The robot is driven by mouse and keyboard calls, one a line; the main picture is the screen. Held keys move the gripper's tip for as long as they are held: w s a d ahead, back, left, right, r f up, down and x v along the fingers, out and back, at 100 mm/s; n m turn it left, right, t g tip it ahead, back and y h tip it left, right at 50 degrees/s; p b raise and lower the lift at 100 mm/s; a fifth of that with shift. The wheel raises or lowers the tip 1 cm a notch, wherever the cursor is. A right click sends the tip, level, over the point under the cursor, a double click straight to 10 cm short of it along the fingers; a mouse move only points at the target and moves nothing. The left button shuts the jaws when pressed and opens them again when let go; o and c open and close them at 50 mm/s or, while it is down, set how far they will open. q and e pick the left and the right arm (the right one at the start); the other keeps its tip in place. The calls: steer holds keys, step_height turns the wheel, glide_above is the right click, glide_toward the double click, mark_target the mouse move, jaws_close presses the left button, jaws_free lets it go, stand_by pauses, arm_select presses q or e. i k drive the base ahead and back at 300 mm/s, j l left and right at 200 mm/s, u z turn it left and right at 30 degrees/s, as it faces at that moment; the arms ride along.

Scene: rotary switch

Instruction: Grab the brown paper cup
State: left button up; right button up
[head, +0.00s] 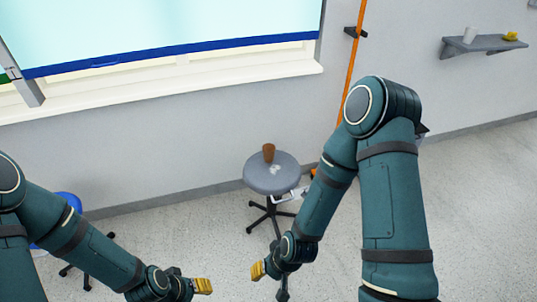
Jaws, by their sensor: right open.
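The brown paper cup (269,152) stands upright on the round grey seat of a stool (256,181), near the seat's back edge. My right gripper (258,270) has yellow fingertips and is open and empty. It is in front of the stool, lower in the picture and well apart from the cup. My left gripper (203,286), also yellow-tipped, is at the bottom, left of the right one. It is too small and side-on to show whether its fingers are apart.
A small pale item (275,170) lies on the stool seat beside the cup. A blue stool (69,202) is partly behind my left arm. A wall shelf (485,44) at upper right holds a white cup (470,34) and a yellow item (510,36). Open floor surrounds the grey stool's front.

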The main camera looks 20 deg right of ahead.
mark_target(268, 149)
steer(key=z, duration=0.6)
steer(key=i+j+z, duration=0.1)
steer(key=z, duration=0.3)
steer(key=i+j+z, duration=0.2)
steer(key=z, duration=0.2)
steer(key=i+j+z, duration=0.1)
steer(key=z, duration=0.3)
steer(key=i+j+z, duration=0.2)
steer(key=j, duration=0.3)
steer(key=j+z, duration=0.2)
steer(key=j, duration=0.25)
steer(key=i+j, duration=0.1)
steer(key=j, duration=0.7)
steer(key=i+z, duration=0.05)
steer(key=i, duration=0.05)
